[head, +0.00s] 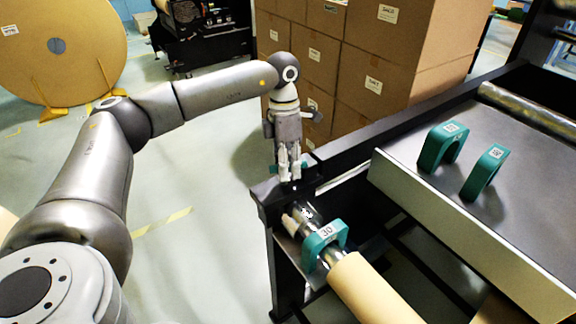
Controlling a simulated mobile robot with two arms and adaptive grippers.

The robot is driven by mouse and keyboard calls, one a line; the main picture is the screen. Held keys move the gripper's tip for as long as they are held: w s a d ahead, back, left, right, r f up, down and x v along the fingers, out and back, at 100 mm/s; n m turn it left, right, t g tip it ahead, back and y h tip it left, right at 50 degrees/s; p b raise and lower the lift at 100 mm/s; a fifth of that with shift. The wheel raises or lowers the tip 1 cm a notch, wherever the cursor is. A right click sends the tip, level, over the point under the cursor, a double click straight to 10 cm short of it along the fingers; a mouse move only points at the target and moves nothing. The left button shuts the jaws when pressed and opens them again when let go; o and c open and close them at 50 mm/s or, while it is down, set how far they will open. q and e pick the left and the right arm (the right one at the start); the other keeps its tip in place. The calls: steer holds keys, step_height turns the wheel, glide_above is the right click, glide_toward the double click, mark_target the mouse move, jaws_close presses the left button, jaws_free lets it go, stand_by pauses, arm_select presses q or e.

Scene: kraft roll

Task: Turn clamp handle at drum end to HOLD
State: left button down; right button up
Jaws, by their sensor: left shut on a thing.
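My left gripper (289,168) reaches down at the near corner of the dark frame. Its fingers are shut on a small teal piece, which looks like the clamp handle (275,168); the fingers hide most of it. No HOLD mark can be read, so I cannot tell the handle's setting. Just below the gripper is the shiny end of the drum or shaft (298,213). A teal collar marked 30 (323,243) sits around the shaft. The brown kraft roll (372,290) follows it toward the bottom right. My right gripper is not in view.
Two teal arched pieces (442,147) (485,172) stand on the dark machine top (400,150) at right. Stacked cardboard boxes (380,60) rise behind the frame. A large brown disc-shaped roll (60,50) stands at back left.

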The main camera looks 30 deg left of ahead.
arm_select(q)
steer(key=shift+n+t+h, duration=0.3)
steer(key=shift+n, duration=1.7)
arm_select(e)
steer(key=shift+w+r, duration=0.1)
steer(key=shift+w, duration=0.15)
arm_select(q)
steer(key=c, duration=1.4)
jaws_free()
steer(key=shift+o, duration=0.2)
steer(key=shift+w+r, duration=0.1)
steer(key=shift+r, duration=0.05)
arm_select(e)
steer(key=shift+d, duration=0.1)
arm_select(q)
steer(key=shift+a+r, duration=0.1)
steer(key=shift+r, duration=0.15)
steer(key=v, duration=1.1)
steer(key=shift+r, duration=0.15)
